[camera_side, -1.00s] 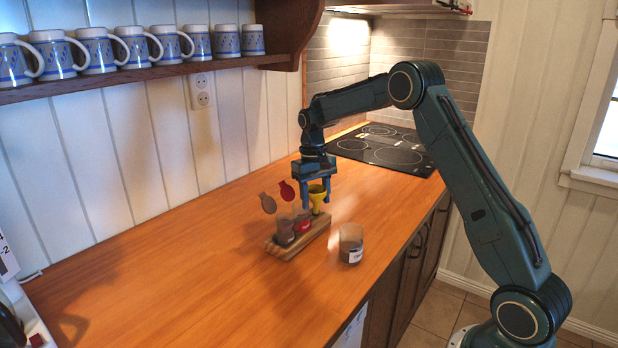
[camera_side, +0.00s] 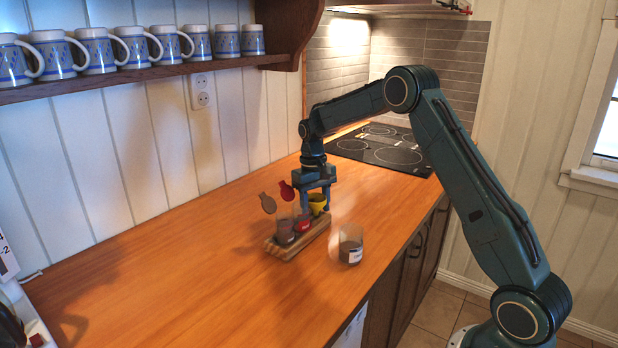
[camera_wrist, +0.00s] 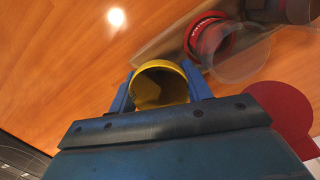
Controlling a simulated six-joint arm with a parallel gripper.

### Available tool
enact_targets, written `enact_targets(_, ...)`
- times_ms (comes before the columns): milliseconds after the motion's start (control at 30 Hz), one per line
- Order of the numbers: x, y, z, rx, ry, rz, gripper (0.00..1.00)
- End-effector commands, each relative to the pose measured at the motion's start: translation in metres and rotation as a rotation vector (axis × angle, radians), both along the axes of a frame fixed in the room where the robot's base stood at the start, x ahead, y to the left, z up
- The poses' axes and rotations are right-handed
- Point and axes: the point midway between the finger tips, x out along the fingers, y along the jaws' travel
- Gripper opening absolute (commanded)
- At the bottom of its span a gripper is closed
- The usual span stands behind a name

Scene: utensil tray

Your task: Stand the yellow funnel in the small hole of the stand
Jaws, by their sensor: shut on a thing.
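The yellow funnel (camera_side: 318,203) is upright, wide mouth up, between the fingers of my gripper (camera_side: 319,207). My gripper is shut on it. The funnel is low over the far end of the wooden stand (camera_side: 283,253), and its narrow spout does not show below the cone; I cannot tell how far it is in the small hole. In the wrist view the round yellow mouth (camera_wrist: 160,84) lies between the two blue fingers. The hole itself is hidden.
A brownish glass jar (camera_side: 285,231) and a red one (camera_side: 303,223) sit in the stand, with a brown lid (camera_side: 268,203) and a red lid (camera_side: 287,191) raised beside them. A loose glass jar (camera_side: 350,246) stands to the right.

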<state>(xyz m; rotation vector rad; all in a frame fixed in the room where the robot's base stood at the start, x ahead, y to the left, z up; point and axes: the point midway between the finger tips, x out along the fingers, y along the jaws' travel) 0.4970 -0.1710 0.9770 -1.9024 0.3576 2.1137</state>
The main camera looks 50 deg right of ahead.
Motion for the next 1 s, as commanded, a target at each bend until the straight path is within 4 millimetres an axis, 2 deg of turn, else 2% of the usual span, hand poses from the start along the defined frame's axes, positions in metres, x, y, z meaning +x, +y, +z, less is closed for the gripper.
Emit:
enact_targets(100,-0.001,0.0,-0.003,0.001,0.004,-0.001,0.28)
enact_targets(133,-0.001,0.0,-0.003,0.001,0.004,-0.001,0.53)
enact_targets(233,-0.001,0.0,-0.003,0.002,0.005,0.0,0.72)
enact_targets(267,-0.001,0.001,-0.004,0.002,0.005,0.001,0.74)
enact_targets(667,-0.001,0.002,-0.002,0.004,0.009,0.004,0.74)
enact_targets(867,0.001,0.0,0.014,0.002,0.005,0.002,0.74)
enact_targets(1000,0.003,-0.001,0.033,0.0,0.001,0.0,0.74)
